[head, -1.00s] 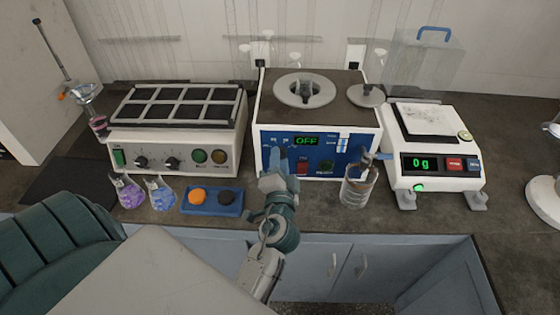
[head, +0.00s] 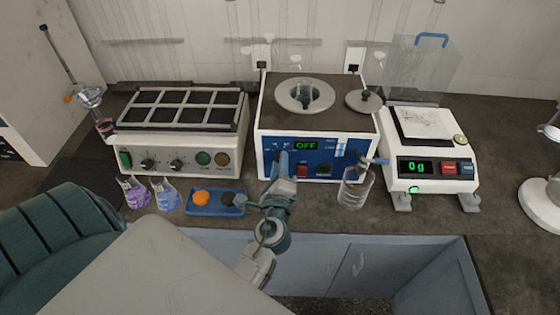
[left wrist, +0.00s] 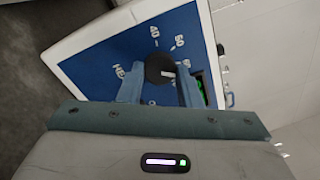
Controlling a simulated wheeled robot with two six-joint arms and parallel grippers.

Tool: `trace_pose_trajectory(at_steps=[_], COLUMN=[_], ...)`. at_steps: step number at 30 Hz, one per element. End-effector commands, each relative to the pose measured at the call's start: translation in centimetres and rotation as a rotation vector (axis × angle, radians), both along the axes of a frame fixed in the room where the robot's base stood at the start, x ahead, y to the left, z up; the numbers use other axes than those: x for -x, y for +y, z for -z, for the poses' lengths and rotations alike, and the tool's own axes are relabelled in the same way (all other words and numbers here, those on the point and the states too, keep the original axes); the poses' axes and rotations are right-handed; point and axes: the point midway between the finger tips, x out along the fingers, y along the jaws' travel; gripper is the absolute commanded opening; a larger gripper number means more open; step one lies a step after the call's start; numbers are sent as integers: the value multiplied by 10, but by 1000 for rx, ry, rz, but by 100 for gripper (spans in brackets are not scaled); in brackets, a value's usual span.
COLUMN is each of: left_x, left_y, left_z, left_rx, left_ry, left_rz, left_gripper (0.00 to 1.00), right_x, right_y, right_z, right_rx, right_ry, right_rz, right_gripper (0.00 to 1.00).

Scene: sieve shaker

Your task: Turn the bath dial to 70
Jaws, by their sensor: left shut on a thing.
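The bath (head: 315,118) is a white box with a blue front panel, a green display reading OFF and a round opening on top. My left gripper (head: 283,162) is at the left part of that panel and hides the dial in the head view. In the left wrist view the black round dial (left wrist: 158,67) with a white mark sits between the blue fingers of my left gripper (left wrist: 160,86), which is shut on it. The white mark is toward the right of the dial. Printed 40 and 50 show above; other numbers are partly hidden. My right gripper is not in view.
A beaker (head: 355,188) stands before the bath's right side, under a blue spout. A balance (head: 430,160) is at right. A block heater (head: 180,125), flasks and a blue tray (head: 216,209) are at left. A loose lid (head: 364,101) lies on the bath.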

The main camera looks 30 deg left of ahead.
Motion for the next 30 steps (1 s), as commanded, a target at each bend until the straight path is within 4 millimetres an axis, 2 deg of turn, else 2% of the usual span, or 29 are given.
trace_pose_trajectory(at_steps=[1,18,30], left_x=[0,0,-1], left_y=[0,1,1], left_z=[-5,-6,-5], left_rx=[-39,-456,-588], left_ry=[21,275,354], left_rz=[0,-1,-2], left_gripper=[8,8,8], right_x=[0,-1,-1], right_y=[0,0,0], right_z=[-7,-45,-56], right_rx=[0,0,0], right_ry=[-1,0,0], right_rz=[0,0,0], right_gripper=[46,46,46])
